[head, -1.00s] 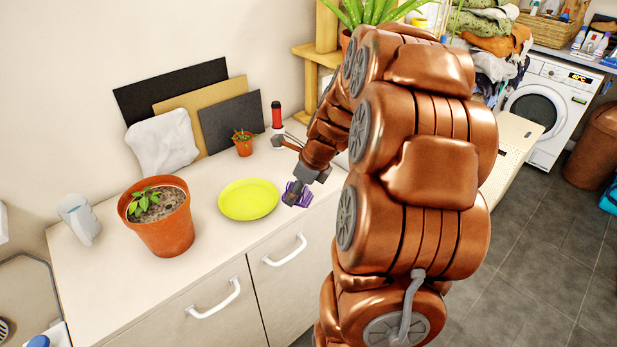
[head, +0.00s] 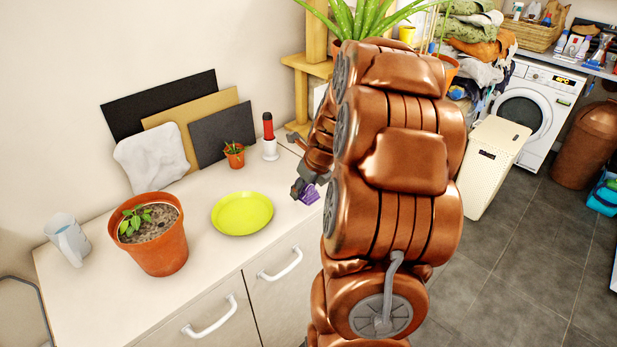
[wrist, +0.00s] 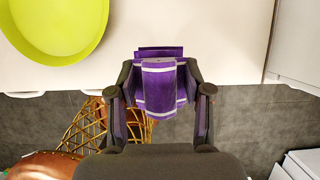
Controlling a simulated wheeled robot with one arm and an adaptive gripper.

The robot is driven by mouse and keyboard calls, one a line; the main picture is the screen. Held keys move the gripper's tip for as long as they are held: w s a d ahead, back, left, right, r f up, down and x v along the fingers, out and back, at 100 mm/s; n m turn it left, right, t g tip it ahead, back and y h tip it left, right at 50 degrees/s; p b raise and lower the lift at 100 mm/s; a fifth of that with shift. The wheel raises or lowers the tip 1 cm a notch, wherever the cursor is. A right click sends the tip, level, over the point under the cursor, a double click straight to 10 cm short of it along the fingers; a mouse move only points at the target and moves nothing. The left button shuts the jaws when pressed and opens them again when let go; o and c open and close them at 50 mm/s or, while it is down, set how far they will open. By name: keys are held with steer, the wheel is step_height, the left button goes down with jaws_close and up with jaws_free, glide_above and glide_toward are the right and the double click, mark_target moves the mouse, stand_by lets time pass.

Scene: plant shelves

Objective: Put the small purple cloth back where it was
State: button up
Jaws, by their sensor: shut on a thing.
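The small purple cloth (wrist: 160,82), with pale stripes, hangs folded between the two fingers of my gripper (wrist: 160,92) in the wrist view. The gripper is shut on it. The cloth overlaps the counter's front edge in that view, with dark floor behind its lower part. In the head view, my gripper (head: 299,187) and the cloth (head: 309,194) are at the counter's right part, right of the yellow-green plate (head: 242,213). My arm hides part of the area there. I cannot tell whether the cloth touches the counter.
A wooden plant shelf (head: 316,66) stands behind. Counter space in front of the plate is clear.

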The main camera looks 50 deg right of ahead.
steer(key=shift+w+d+f+p, duration=0.15)
steer(key=shift+w+d+p, duration=0.25)
steer(key=shift+w+d, duration=0.6)
steer(key=shift+w+d+f+p, duration=0.1)
steer(key=shift+w+d+p, duration=0.5)
steer(key=shift+d, duration=0.75)
steer(key=shift+w+d+f+p, duration=0.15)
steer(key=shift+w+d+p, duration=0.1)
steer(key=shift+w+d, duration=0.85)
steer(key=shift+s+f+p, duration=0.1)
steer(key=shift+f+p, duration=0.75)
steer(key=shift+f, duration=0.95)
steer(key=shift+f, duration=0.1)
steer(key=o, duration=1.2)
steer(key=shift+d, duration=0.1)
